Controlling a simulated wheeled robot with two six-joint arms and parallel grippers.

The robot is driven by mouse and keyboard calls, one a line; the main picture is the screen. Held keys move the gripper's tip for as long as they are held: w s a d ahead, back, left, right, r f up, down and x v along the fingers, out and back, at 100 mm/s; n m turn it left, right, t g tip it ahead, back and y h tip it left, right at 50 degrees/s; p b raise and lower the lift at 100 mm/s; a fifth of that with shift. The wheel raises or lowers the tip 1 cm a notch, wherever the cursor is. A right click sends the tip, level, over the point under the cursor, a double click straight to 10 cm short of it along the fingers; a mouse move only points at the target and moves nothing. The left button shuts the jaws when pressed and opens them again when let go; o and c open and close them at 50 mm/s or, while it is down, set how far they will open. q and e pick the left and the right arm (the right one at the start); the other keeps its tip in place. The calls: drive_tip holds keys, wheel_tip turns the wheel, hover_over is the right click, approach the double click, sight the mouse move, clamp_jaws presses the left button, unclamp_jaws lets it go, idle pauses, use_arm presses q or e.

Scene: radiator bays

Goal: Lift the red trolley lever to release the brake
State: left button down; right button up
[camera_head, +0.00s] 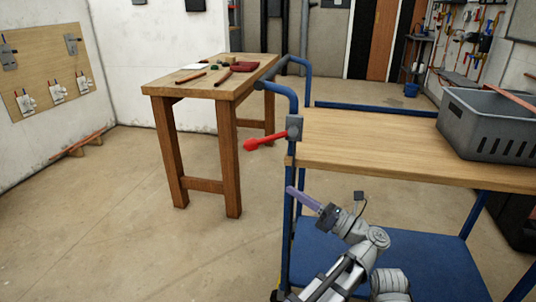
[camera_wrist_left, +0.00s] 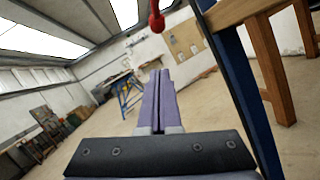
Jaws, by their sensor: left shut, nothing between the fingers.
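The red lever (camera_head: 262,141) sticks out to the left and slightly down from a grey bracket (camera_head: 294,127) on the near left corner post of the blue-framed trolley (camera_head: 410,150). Its red knob also shows at the top of the left wrist view (camera_wrist_left: 156,20). My left gripper (camera_head: 291,190) is below the lever and apart from it, close to the blue post. Its purple fingers (camera_wrist_left: 158,78) are shut with nothing between them. I cannot tell whether they touch the post. My right gripper is not in view.
The trolley has a wooden top, a blue lower shelf (camera_head: 420,262) and a blue handle (camera_head: 285,88). A grey crate (camera_head: 485,135) stands on its right end. A wooden workbench (camera_head: 205,90) with tools stands behind left. The floor (camera_head: 120,230) at left is clear.

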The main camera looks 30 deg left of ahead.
sight(269, 139)
use_arm(q)
drive_tip(key=r+p+x, duration=0.1)
drive_tip(key=p+x, duration=0.2)
drive_tip(key=x, duration=0.3)
drive_tip(key=w+r+p+x, duration=0.1)
drive_tip(key=p+x, duration=0.2)
drive_tip(key=x, duration=0.4)
drive_tip(key=shift+d+r, duration=0.25)
drive_tip(key=shift+d, duration=0.25)
